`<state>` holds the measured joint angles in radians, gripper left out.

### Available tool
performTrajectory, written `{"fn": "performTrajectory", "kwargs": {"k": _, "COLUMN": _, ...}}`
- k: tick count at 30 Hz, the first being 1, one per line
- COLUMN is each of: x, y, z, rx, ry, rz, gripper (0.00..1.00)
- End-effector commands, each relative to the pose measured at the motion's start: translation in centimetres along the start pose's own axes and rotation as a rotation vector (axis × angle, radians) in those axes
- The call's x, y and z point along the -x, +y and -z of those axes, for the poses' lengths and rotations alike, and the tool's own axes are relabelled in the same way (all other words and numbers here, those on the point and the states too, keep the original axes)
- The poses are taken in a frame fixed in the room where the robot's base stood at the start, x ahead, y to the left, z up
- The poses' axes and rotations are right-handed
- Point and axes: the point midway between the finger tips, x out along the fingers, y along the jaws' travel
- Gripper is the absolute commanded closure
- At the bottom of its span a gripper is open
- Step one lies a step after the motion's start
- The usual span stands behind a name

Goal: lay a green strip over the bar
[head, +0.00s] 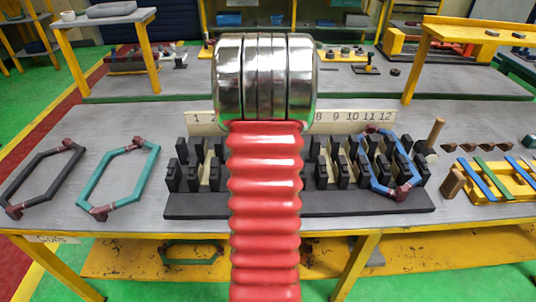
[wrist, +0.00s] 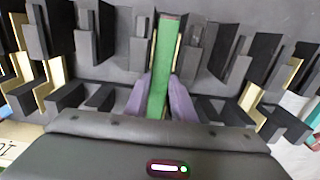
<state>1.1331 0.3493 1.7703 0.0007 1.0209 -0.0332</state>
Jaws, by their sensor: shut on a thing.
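In the wrist view, my gripper (wrist: 160,98) is shut on a green strip (wrist: 164,60), which runs away from between its greyish-purple fingers. The strip lies between black teeth of the slotted block, lined up with a gap; whether it touches the bottom I cannot tell. No bar shows clearly under the strip. In the head view, the black slotted block (head: 345,205) stands on the table, and my red arm hides its middle and my gripper. A blue coil (head: 381,178) sits in the slots at the block's right end.
A dark coil (head: 40,180) and a teal coil (head: 118,180) lie on the table at left. A number board (head: 350,117) stands behind the block. At right, a yellow rack (head: 505,185) holds blue and green strips, near a wooden-handled mallet (head: 433,135).

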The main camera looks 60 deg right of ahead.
Motion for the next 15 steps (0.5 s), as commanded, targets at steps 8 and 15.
{"fn": "performTrajectory", "kwargs": {"k": 8, "x": -0.27, "y": 0.01, "z": -0.01, "rx": 0.000, "ry": 0.000, "rz": 0.000, "gripper": 1.00}}
{"fn": "performTrajectory", "kwargs": {"k": 15, "x": -0.52, "y": 0.01, "z": 0.00, "rx": 0.000, "ry": 0.000, "rz": 0.000, "gripper": 1.00}}
